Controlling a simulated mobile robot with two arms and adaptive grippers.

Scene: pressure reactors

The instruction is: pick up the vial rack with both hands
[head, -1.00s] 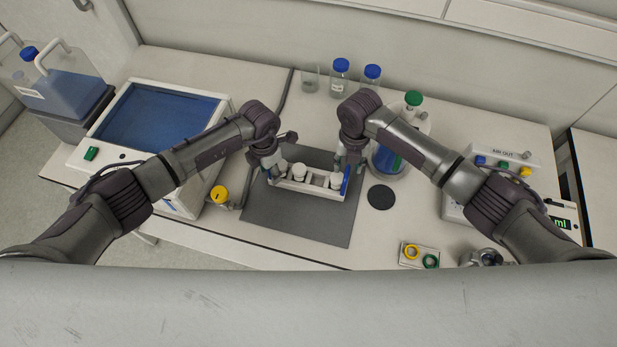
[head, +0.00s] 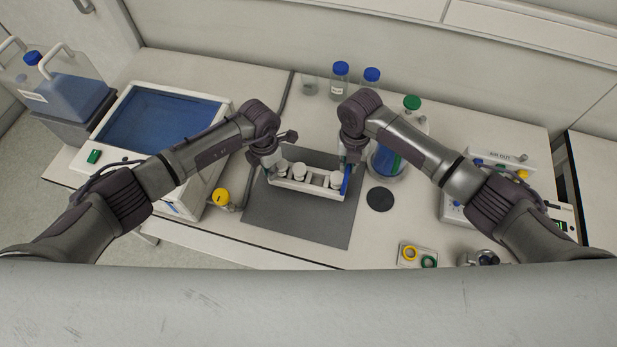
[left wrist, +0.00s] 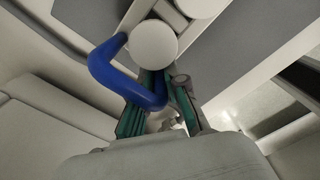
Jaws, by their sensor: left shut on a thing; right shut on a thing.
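The vial rack (head: 306,188) is a pale tray with blue end handles, holding several white-capped vials (head: 299,171). It is over the dark grey mat (head: 290,222) in the head view; I cannot tell how high. My left gripper (head: 272,172) is shut on its left handle. In the left wrist view the blue handle (left wrist: 110,70) passes between the green-padded fingers (left wrist: 160,105), close beside a white vial cap (left wrist: 153,44). My right gripper (head: 348,172) is shut at the rack's right blue handle (head: 346,182), its fingertips partly hidden by the arm.
A blue-topped device (head: 158,118) stands left, with a yellow knob (head: 220,196) near the mat. Blue-capped bottles (head: 340,80) and a green-capped vessel (head: 411,103) stand behind. A black disc (head: 380,199) lies right of the mat, and a small plate with rings (head: 417,255) at the front right.

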